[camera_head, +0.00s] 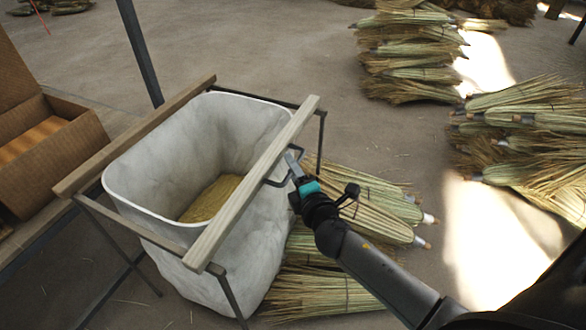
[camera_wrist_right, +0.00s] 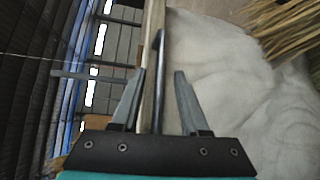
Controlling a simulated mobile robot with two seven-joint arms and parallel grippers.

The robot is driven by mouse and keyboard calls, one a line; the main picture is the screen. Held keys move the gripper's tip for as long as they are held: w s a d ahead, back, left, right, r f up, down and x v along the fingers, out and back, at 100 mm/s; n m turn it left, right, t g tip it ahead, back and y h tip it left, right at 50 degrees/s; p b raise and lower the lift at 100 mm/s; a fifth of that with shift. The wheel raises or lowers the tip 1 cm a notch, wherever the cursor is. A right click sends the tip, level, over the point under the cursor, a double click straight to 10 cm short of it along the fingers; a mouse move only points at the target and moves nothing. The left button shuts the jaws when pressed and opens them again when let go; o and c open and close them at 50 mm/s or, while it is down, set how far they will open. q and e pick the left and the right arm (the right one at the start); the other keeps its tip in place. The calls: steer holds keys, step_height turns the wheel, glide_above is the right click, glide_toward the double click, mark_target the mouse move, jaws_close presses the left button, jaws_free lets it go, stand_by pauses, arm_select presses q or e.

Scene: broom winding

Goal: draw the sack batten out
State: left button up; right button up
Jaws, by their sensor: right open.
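A pale wooden batten (camera_head: 255,180) lies along the right rim of the white sack (camera_head: 145,165), with a dark wire handle (camera_head: 272,182) on its outer side. My right gripper (camera_head: 293,163) is at that handle, just right of the batten. In the right wrist view, the open right gripper (camera_wrist_right: 162,80) has the dark handle bar (camera_wrist_right: 159,85) between its fingers. The batten (camera_wrist_right: 151,45) runs beside the bar, near the left finger. I cannot tell whether the fingers touch either. A second batten (camera_head: 135,135) lies along the sack's left rim. My left gripper is not in view.
The sack hangs in a dark metal frame (camera_head: 115,222) and holds yellowish material (camera_head: 212,197). Broom heads (camera_head: 330,290) lie on the floor just right of it. More bundles (camera_head: 410,55) are stacked farther back. A cardboard box (camera_head: 60,150) stands at left.

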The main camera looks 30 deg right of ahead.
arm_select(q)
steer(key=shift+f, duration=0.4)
arm_select(e)
steer(key=s+a+r, duration=0.2)
steer(key=s, duration=1.3)
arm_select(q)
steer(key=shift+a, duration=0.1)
arm_select(e)
steer(key=shift+r, duration=0.1)
